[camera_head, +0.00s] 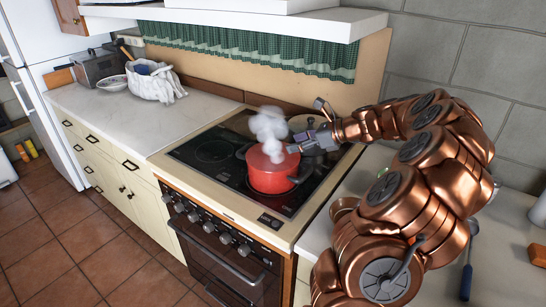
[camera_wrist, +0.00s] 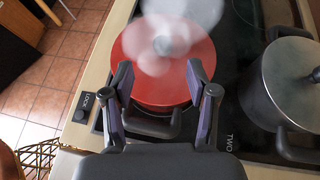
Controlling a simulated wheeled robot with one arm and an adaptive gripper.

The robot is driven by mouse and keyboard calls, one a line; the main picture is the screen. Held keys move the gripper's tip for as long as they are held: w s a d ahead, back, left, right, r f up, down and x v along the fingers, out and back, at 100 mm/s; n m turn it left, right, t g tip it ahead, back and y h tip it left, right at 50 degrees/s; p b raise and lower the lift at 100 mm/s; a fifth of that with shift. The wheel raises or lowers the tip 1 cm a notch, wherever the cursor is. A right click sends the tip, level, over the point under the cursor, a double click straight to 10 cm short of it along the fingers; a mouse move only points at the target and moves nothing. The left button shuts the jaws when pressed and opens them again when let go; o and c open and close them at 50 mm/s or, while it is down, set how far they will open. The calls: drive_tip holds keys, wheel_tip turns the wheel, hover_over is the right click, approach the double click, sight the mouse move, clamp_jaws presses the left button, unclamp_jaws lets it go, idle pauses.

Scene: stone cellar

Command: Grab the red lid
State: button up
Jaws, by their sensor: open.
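A red pot (camera_head: 270,178) stands on the black glass stovetop, with white steam rising over it. Its red lid (camera_wrist: 190,82) shows in the wrist view, partly veiled by the steam, with a light round knob (camera_wrist: 172,46) near its middle. My gripper (camera_head: 304,146) is at the right of the pot in the head view, close to the lid's edge. In the wrist view my gripper (camera_wrist: 168,82) has its two fingers apart, with nothing between them but the view of the lid beyond. The knob lies past the fingertips.
A dark grey pot with a lid (camera_wrist: 290,80) stands right of the red pot in the wrist view. A white counter (camera_head: 130,112) with a cloth-lined basket (camera_head: 153,84) lies left of the stove. A shelf (camera_head: 240,20) hangs above.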

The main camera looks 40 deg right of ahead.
sight(276, 149)
drive_tip(key=shift+w+d+f, duration=0.1)
drive_tip(key=shift+d, duration=0.05)
drive_tip(key=shift+p+x, duration=0.3)
drive_tip(key=shift+x, duration=0.5)
drive_tip(key=shift+p+x, duration=0.95)
drive_tip(key=shift+x, duration=1.95)
drive_tip(key=shift+f, duration=0.15)
drive_tip(key=shift+c, duration=0.4)
clamp_jaws()
